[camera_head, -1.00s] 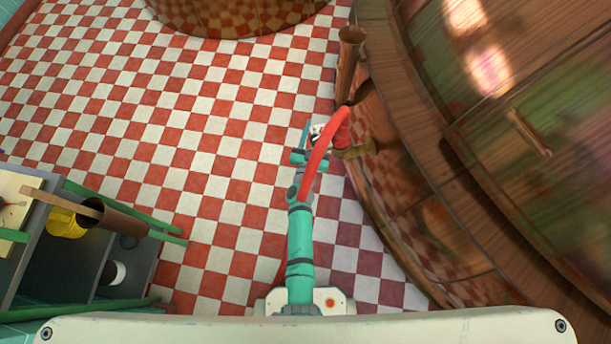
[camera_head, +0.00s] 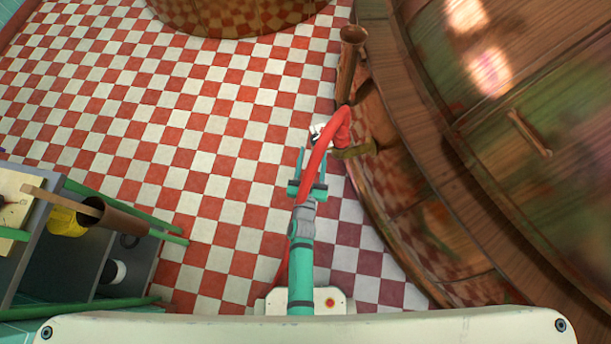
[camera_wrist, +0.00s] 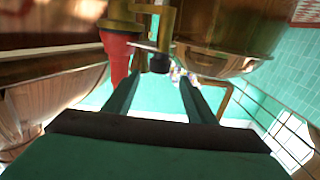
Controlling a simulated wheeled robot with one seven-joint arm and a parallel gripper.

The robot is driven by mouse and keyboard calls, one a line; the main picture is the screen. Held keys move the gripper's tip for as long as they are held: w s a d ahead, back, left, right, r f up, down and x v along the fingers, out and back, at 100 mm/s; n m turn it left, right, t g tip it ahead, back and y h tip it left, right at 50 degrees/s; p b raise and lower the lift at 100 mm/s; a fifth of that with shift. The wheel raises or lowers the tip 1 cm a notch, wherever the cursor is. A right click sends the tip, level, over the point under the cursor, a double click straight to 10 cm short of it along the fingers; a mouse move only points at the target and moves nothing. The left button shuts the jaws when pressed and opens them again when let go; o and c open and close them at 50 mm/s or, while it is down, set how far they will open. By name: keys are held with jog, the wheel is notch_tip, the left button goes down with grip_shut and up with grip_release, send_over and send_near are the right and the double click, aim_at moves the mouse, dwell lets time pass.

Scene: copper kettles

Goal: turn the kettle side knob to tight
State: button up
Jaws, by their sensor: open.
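The large copper kettle (camera_head: 480,150) fills the right of the head view. A brass side fitting (camera_head: 355,151) sticks out from its lower wall, with a red hose (camera_head: 335,130) beside it. A small white part (camera_head: 317,130) shows by the hose; I cannot tell whether it is the knob, nor its setting. My gripper (camera_head: 312,160) is open and empty, just below the white part and apart from it, with the hose crossing over it. In the wrist view, the brass fitting (camera_wrist: 166,25) and red hose end (camera_wrist: 117,55) are beyond the open fingers (camera_wrist: 158,92).
An upright copper pipe (camera_head: 347,65) stands beside the kettle above the fitting. A shelf cart (camera_head: 60,265) with a yellow pot (camera_head: 68,222) and a brown cup (camera_head: 115,220) is at the lower left. The checkered floor (camera_head: 150,110) between is clear.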

jog(key=s+a+r+y, duration=0.1)
jog(key=s+r, duration=0.3)
jog(key=s, duration=0.7)
jog(key=s+a+r+n+g+y, duration=0.1)
jog(key=s+r, duration=0.3)
jog(key=s, duration=0.6)
jog(key=shift+s+a+r, duration=0.15)
jog(key=shift+s+a, duration=0.2)
jog(key=shift+a, duration=0.05)
